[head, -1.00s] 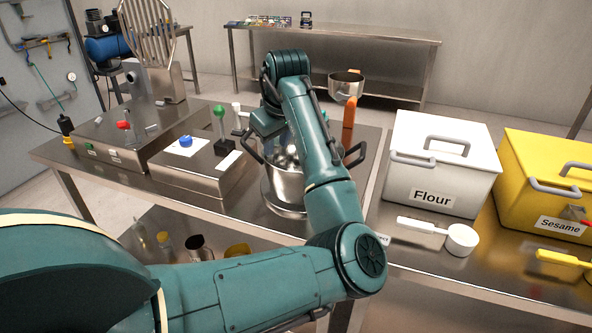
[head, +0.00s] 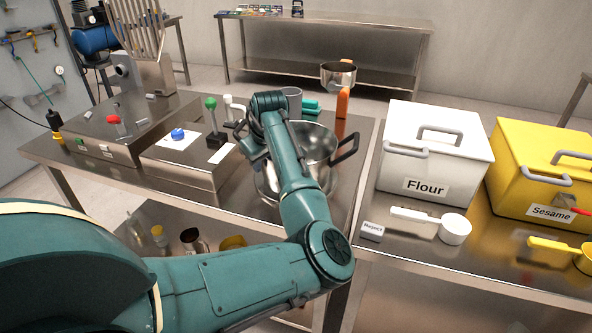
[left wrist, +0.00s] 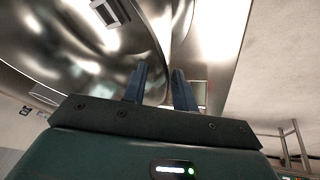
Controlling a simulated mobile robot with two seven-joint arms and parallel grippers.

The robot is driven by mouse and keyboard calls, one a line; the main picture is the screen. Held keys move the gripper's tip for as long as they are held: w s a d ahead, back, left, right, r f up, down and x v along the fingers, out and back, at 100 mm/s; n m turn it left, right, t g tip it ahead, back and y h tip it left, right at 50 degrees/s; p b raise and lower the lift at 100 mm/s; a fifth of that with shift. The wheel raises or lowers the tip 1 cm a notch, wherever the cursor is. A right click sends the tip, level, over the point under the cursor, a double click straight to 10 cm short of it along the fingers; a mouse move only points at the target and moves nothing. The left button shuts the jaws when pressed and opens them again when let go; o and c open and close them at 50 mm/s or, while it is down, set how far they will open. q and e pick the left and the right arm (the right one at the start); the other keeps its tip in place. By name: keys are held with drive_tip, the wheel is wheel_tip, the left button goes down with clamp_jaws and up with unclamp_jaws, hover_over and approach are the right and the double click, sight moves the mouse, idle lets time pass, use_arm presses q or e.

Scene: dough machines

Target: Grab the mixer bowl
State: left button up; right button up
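The mixer bowl (head: 316,143) is a shiny steel pot with dark side handles, upright on the steel table. Its right handle (head: 346,150) shows clearly, and my left arm covers part of its front and left side. My left gripper is at the bowl's left side, its fingers mostly hidden in the head view. In the left wrist view my left gripper (left wrist: 160,78) has its two blue fingers apart, close to the bowl's curved metal (left wrist: 110,50). Contact with the bowl cannot be told. My right gripper is not in view.
Left of the bowl stand steel control boxes with a blue button (head: 178,134) and a green-topped lever (head: 211,106). The flour bin (head: 425,185), sesame bin (head: 535,200) and white scoop (head: 453,229) are at the right.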

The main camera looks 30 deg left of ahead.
use_arm(q)
drive_tip(key=shift+x, duration=0.8)
drive_tip(key=shift+c, duration=0.2)
clamp_jaws()
idle(0.5)
drive_tip(key=shift+r, duration=0.15)
